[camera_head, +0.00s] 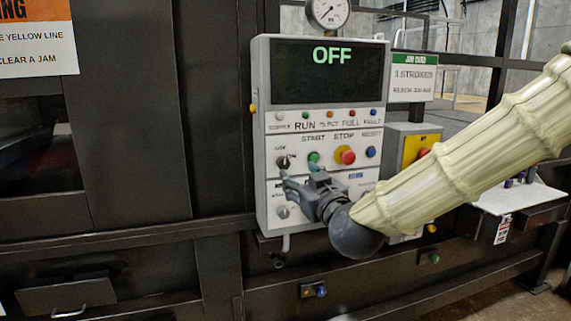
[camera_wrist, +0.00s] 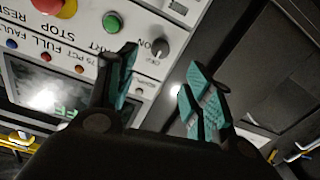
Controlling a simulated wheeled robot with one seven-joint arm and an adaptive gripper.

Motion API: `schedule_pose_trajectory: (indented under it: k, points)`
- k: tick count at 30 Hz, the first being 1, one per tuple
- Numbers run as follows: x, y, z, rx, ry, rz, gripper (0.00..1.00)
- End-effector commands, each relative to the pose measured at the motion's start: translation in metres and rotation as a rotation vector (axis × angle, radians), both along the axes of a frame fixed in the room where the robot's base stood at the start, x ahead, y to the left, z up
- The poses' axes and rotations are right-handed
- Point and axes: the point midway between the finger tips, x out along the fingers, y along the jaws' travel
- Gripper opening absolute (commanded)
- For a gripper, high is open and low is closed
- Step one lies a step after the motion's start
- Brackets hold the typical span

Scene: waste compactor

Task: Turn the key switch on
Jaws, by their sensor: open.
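The grey control panel (camera_head: 262,190) has a dark screen (camera_head: 328,72) reading "OFF" in green. A black rotary switch (camera_head: 283,162) with small lettering sits at its left, beside the green START button; it also shows in the wrist view (camera_wrist: 160,47). A silver round fitting (camera_head: 283,211) lies lower left and shows at the top of the wrist view (camera_wrist: 178,7). I cannot tell for sure which one is the key switch. My gripper (camera_head: 298,178) is open and empty in front of the panel. In the wrist view its teal-padded fingertips (camera_wrist: 160,75) frame the space just below the black switch.
The green START button (camera_head: 314,157), red STOP button (camera_head: 345,156) and blue RESET button (camera_head: 371,152) are close to the right. A grey box with a yellow plate (camera_head: 417,148) stands right of the panel. A pressure gauge (camera_head: 328,12) is above. Dark machine frame lies left.

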Motion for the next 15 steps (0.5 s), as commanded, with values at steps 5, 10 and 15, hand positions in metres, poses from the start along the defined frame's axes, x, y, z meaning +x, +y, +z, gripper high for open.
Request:
schedule_pose_trajectory:
  k: [5, 10, 15]
  points:
    - [0.013, 0.005, 0.002, 0.000, 0.000, 0.000, 0.51]
    - [0.033, 0.012, 0.002, 0.000, 0.001, 0.000, 0.51]
    - [0.054, 0.019, 0.002, 0.002, 0.002, 0.000, 0.51]
